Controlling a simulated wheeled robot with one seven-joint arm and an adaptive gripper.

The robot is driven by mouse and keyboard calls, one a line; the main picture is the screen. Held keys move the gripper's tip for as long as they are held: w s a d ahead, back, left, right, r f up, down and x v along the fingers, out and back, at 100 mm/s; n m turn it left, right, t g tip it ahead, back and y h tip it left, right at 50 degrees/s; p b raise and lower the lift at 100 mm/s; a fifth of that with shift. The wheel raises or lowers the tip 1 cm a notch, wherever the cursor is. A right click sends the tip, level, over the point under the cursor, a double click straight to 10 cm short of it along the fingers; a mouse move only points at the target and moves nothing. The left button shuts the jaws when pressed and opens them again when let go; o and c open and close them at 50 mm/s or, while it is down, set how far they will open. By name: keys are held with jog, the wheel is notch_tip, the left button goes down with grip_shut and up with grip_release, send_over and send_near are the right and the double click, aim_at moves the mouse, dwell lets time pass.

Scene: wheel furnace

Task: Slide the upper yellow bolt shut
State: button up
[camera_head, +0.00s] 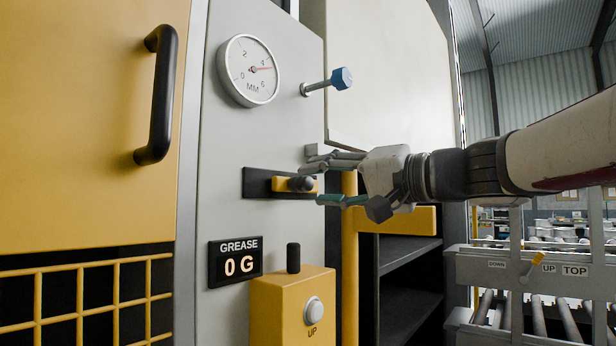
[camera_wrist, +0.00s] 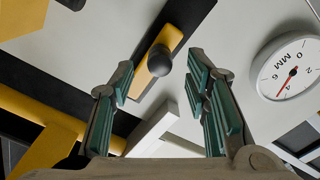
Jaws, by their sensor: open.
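A yellow bolt (camera_head: 284,184) with a round black knob (camera_head: 302,184) lies horizontally on a black plate (camera_head: 255,182) on the grey panel. In the wrist view the yellow bolt (camera_wrist: 147,77) runs diagonally, with its black knob (camera_wrist: 159,60) facing me. My gripper (camera_head: 318,183) is open and comes in from the right, its fingers above and below the knob's level. In the wrist view the knob appears between the spread fingers of my gripper (camera_wrist: 160,84), which hold nothing. Whether the fingertips touch the knob I cannot tell. A dark fitting (camera_head: 285,5) at the top edge is cut off.
A round dial gauge (camera_head: 248,71) and a blue-capped pin (camera_head: 341,78) are above the bolt. A yellow box (camera_head: 292,305) with a black lever and UP button stands below, beside a GREASE display (camera_head: 236,262). A yellow door (camera_head: 80,120) with a black handle is left.

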aim_at(311, 184)
jog(key=shift+p+x, duration=0.4)
jog(key=shift+x, duration=1.7)
grip_shut()
